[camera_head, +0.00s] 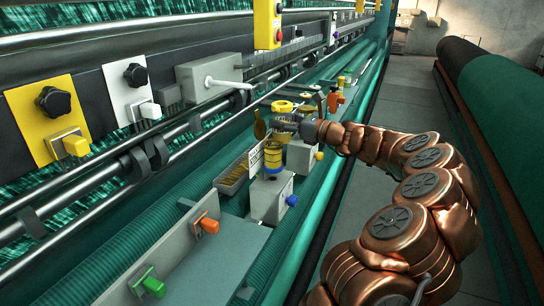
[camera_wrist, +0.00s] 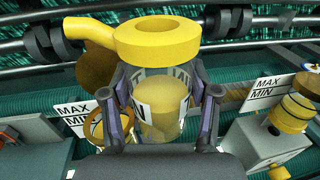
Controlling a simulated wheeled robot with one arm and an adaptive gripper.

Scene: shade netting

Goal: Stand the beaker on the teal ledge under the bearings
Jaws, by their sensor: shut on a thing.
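My gripper (camera_wrist: 162,110) is shut on the beaker (camera_wrist: 165,105), a clear vessel with amber contents and a partly covered white label. A yellow collar with a side spout (camera_wrist: 160,42) sits at its top. In the head view my gripper (camera_head: 284,123) is at mid-picture, with the yellow top (camera_head: 283,106) just above it. The fingers hide parts of the beaker, and I cannot tell whether its base touches anything. The teal ledge (camera_head: 120,215) runs lengthwise below the rods. Black bearings (camera_head: 138,163) sit on those rods.
An amber cup (camera_head: 273,157) stands on a grey box (camera_head: 270,198) with a blue knob, close to my gripper. A grey tray (camera_head: 233,178) lies left of it. A grey housing (camera_head: 160,260) with orange and green knobs is nearer. The ledge between housing and rods looks clear.

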